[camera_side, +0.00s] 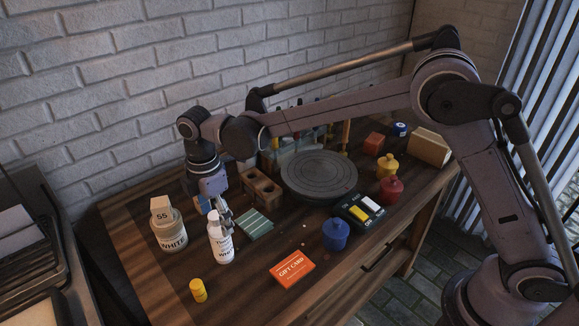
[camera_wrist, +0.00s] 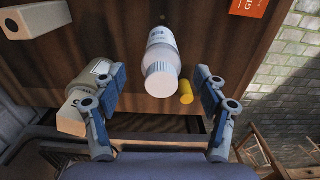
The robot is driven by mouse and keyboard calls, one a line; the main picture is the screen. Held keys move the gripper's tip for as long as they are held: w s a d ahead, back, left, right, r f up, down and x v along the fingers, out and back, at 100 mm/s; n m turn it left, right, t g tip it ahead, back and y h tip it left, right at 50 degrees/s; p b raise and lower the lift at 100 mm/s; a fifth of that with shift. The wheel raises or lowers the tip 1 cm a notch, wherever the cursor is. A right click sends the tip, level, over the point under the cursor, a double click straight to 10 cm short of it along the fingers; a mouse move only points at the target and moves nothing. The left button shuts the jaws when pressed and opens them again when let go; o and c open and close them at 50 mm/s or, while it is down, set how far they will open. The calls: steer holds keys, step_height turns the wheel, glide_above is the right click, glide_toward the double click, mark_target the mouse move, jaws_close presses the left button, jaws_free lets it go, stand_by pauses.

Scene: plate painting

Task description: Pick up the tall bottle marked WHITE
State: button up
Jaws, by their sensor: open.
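The tall white bottle marked WHITE (camera_side: 221,245) stands upright on the wooden table, left of centre in the side view. In the wrist view the bottle (camera_wrist: 162,62) shows its ribbed white cap towards the camera, between and beyond the two fingers. Nothing is held.
A squat WHITE jar (camera_side: 172,239) with a block marked 55 stands left of the bottle. A small yellow cylinder (camera_side: 198,291) stands in front. A gift card (camera_side: 292,269), blue pot (camera_side: 335,234), green striped pad (camera_side: 255,224) and round turntable (camera_side: 319,174) lie to the right.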

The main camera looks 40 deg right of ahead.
mark_target(218, 227)
steer(key=shift+s+f, duration=0.1)
steer(key=shift+f, duration=1.85)
jaws_close()
steer(key=shift+r, duration=0.15)
